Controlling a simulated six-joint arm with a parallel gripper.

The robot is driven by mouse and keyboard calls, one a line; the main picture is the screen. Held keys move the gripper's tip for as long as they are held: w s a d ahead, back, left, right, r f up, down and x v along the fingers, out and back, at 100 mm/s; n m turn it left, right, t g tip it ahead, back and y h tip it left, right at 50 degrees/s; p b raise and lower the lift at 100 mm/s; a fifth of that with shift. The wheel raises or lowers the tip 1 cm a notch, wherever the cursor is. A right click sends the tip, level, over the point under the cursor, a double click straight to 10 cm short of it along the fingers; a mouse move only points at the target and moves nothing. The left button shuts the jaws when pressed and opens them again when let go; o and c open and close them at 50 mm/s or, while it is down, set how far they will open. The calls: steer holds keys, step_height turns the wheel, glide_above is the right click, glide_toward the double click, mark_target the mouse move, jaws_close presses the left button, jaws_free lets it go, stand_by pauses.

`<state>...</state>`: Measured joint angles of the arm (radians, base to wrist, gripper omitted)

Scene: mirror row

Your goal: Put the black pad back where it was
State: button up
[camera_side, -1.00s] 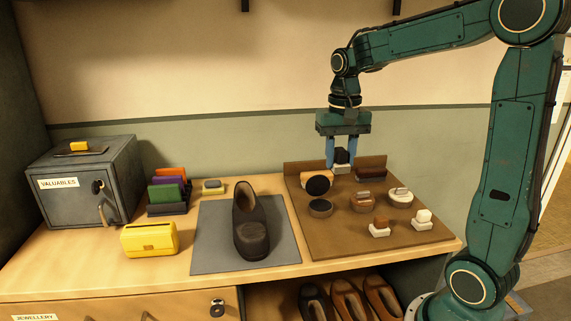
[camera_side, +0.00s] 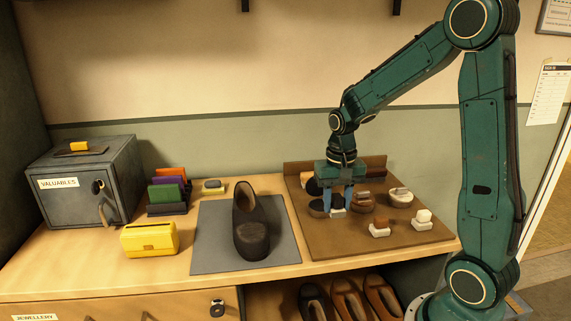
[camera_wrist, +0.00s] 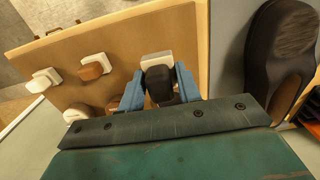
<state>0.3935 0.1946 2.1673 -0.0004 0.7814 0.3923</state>
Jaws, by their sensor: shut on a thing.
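The black pad (camera_wrist: 158,82) has a white base (camera_wrist: 157,58), which also shows low between the fingers in the side view (camera_side: 338,212). My gripper (camera_side: 339,201) is shut on the pad, with a blue finger on either side. It holds the pad at the front-left part of the brown board (camera_side: 330,240), left of the brown pad on a white base (camera_side: 380,228). The white base is at or just above the board; I cannot tell if it touches. My gripper partly hides the pad and the round brush (camera_side: 317,208) behind it.
The white pad on a white base (camera_side: 423,219) stands farther right on the board. Brown-lidded and white-lidded tins (camera_side: 400,197) stand behind. A dark shoe (camera_side: 252,235) on a grey mat (camera_side: 215,250) lies left of the board. The board's front edge is clear.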

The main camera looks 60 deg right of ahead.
mark_target(337, 196)
steer(key=shift+f, duration=4)
steer(key=shift+f, duration=0.1)
steer(key=o, duration=0.9)
step_height(337, 196, up, 12)
steer(key=shift+f, duration=0.15)
steer(key=shift+r, duration=0.3)
